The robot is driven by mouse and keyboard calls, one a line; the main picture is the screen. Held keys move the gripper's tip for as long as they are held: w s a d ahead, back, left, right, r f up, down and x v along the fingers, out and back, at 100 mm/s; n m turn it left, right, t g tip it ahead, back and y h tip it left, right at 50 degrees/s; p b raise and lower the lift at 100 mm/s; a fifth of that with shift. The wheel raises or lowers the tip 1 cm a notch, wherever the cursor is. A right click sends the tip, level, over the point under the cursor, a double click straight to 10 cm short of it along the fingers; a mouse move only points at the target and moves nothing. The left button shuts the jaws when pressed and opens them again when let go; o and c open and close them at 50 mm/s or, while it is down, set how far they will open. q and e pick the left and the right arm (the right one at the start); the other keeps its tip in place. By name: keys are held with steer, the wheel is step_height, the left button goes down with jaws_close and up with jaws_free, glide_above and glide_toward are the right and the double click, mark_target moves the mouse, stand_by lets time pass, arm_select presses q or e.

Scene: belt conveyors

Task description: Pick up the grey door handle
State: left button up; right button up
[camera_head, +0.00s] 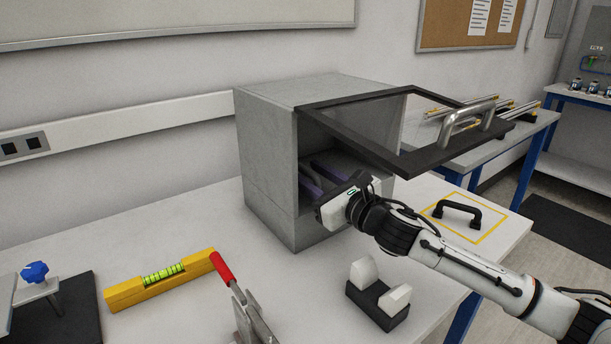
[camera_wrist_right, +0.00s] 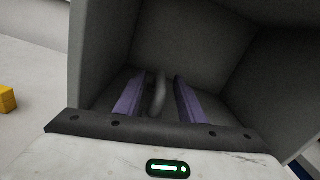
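The grey door handle (camera_wrist_right: 156,97) is inside the grey box (camera_head: 268,160), standing as a curved grey shape in the right wrist view. My right gripper (camera_wrist_right: 153,93) reaches into the box through its open front. Its two purple-faced fingers are apart, one on each side of the handle. I see a gap between the handle and the fingers, so it is not gripped. In the head view the right gripper (camera_head: 322,178) is partly covered by the box wall and its own wrist. My left gripper is not in view.
The box's dark-framed glass door (camera_head: 400,162) is raised above my right arm, with a metal handle (camera_head: 466,117) on it. A black handle (camera_head: 459,208) lies in a yellow square. A yellow level (camera_head: 160,278), red-handled clamp (camera_head: 222,266) and black-and-white block (camera_head: 378,306) stand in front.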

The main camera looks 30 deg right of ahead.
steer(key=shift+c, duration=0.2)
jaws_close()
steer(key=shift+r, duration=0.1)
